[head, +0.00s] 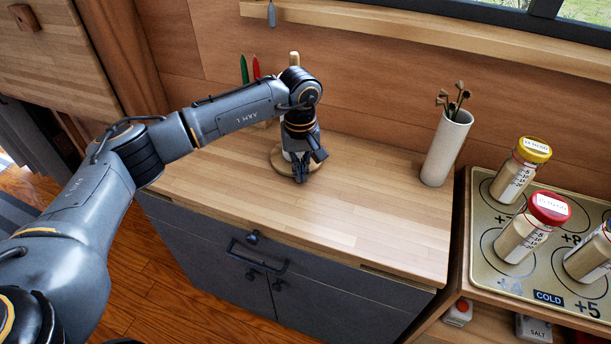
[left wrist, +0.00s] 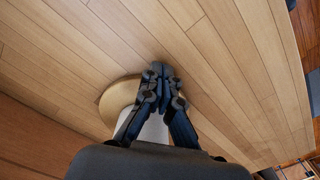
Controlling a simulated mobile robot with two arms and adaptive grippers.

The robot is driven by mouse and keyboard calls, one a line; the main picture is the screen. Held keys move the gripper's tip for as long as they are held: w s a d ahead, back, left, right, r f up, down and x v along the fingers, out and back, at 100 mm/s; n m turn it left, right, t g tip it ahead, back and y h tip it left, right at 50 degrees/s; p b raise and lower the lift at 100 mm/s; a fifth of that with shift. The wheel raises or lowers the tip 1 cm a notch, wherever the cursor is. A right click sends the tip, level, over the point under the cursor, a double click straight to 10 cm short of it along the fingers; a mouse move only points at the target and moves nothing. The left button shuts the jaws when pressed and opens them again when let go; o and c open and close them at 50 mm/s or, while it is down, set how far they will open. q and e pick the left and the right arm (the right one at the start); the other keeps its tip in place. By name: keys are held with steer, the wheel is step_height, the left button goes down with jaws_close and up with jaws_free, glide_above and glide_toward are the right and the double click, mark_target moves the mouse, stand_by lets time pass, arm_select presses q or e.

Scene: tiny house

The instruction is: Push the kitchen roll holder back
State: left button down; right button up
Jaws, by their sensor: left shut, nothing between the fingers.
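The kitchen roll holder stands upright on the wooden counter, with its round wooden base (head: 279,162) showing at the bottom and its post top (head: 294,58) above my arm. Most of its roll is hidden behind my left arm. My left gripper (head: 300,178) points down in front of the holder, shut and empty, with its fingertips low near the base's front edge. In the left wrist view the shut fingers (left wrist: 162,72) overlap the round base (left wrist: 112,102) and a pale roll (left wrist: 152,128). I cannot tell whether they touch it. My right gripper is not in view.
A green and a red item stand behind my arm. The middle counter (head: 365,205) is clear.

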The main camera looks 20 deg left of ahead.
mark_target(297, 154)
arm_select(q)
steer(key=shift+w+a+b, duration=0.3)
steer(key=shift+w, duration=0.2)
steer(key=shift+w+a+b, duration=0.3)
steer(key=shift+w+b, duration=0.1)
steer(key=shift+w, duration=0.15)
steer(key=shift+w+a+b, duration=0.4)
steer(key=shift+w+b, duration=0.05)
steer(key=shift+w, duration=0.3)
steer(key=shift+w+a+b, duration=0.45)
steer(key=shift+w, duration=0.4)
steer(key=shift+s+d+p, duration=0.4)
steer(key=shift+s, duration=0.3)
steer(key=shift+s+d, duration=0.35)
steer(key=shift+s, duration=0.3)
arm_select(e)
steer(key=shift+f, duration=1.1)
arm_select(q)
steer(key=shift+r, duration=0.1)
